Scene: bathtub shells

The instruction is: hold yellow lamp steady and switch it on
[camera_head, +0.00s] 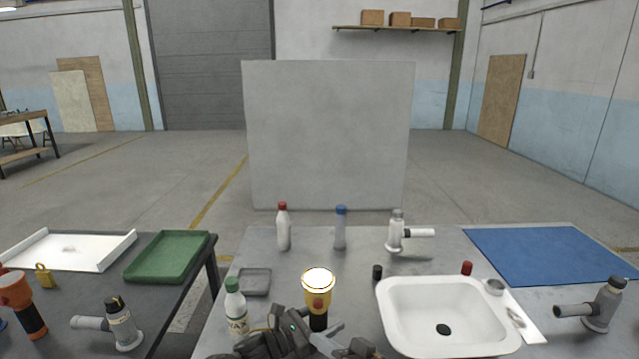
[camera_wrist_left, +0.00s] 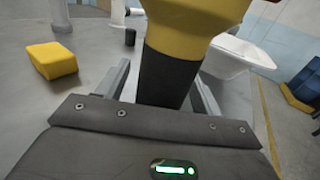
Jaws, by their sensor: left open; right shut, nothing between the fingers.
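The yellow lamp (camera_head: 318,281) stands upright on the grey table, with a wide yellow head, a reddish button on its side and a black handle. Its lens looks bright white; I cannot tell for sure whether it is lit. In the left wrist view, the lamp's yellow head (camera_wrist_left: 192,25) fills the top, above the black handle (camera_wrist_left: 166,75). My left gripper (camera_head: 308,325) is open at the handle, one finger on each side with gaps showing. My right gripper (camera_head: 361,347) is at the bottom edge, right of the handle, shut, empty and mostly out of frame.
A white sink (camera_head: 392,320) stands close on the right. A green-capped bottle (camera_head: 236,306) and a grey tray (camera_head: 255,282) are close on the left. A black cylinder (camera_head: 377,274) stands near the lamp. A yellow block (camera_wrist_left: 52,60) lies beside the left gripper. A blue mat (camera_head: 545,255) lies far right.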

